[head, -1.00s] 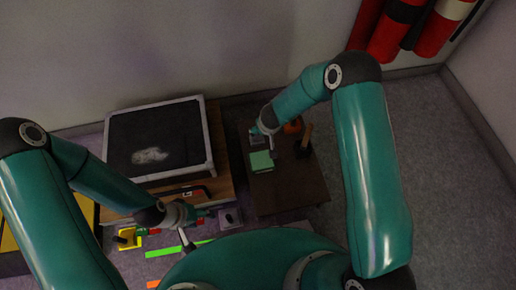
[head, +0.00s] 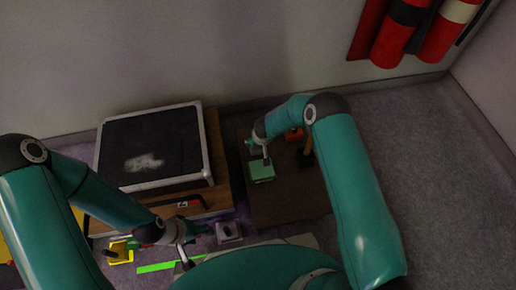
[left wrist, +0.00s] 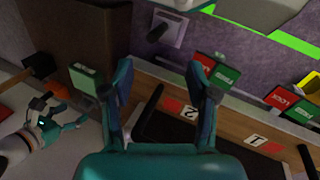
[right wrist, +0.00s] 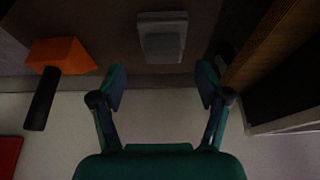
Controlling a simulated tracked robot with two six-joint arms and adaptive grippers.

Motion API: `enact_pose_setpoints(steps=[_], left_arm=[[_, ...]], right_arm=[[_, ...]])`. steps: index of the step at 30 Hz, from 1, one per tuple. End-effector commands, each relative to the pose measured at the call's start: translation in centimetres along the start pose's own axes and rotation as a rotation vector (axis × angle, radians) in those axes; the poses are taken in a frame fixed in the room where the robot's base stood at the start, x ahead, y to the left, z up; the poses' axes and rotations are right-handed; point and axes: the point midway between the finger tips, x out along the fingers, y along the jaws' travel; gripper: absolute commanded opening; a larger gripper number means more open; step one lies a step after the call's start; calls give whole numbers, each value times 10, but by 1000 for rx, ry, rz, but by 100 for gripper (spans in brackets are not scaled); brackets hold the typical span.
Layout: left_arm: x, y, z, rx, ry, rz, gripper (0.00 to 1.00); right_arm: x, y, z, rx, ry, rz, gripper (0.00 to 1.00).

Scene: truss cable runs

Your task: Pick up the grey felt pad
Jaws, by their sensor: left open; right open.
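In the right wrist view a grey square pad-like thing (right wrist: 162,37), with a smaller paler square on it, lies on the dark brown table near its edge. I take it for the felt pad, but the dim light hides its texture. In the head view it is mostly hidden by my right gripper (head: 262,152). That gripper is open and empty, with the pad ahead of and between its fingers (right wrist: 161,85), apart from it. My left gripper (head: 192,236) is open and empty over the front of the wooden board; its fingers (left wrist: 166,75) show in the left wrist view.
A green block (head: 262,170) stands beside the right gripper on the brown table (head: 290,200). An orange block (right wrist: 60,55) with a dark handle lies nearby. A black framed panel (head: 150,145) lies left. A pale plate with a dark knob (left wrist: 165,28) and red-green tags (left wrist: 215,68) are near the left gripper.

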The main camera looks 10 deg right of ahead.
Motion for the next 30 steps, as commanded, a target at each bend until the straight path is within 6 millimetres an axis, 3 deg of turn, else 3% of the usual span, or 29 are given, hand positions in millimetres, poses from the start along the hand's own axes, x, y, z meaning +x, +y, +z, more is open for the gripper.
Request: enact_pose_setpoints(steps=[9, 19, 30], left_arm=[[27, -10, 0, 0, 0, 0, 58], [28, -10, 0, 0, 0, 0, 58], [28, -10, 0, 0, 0, 0, 58]], right_arm=[[44, -4, 2, 2, 1, 0, 76], [49, -4, 0, 0, 1, 0, 76], [49, -4, 0, 1, 0, 0, 16]])
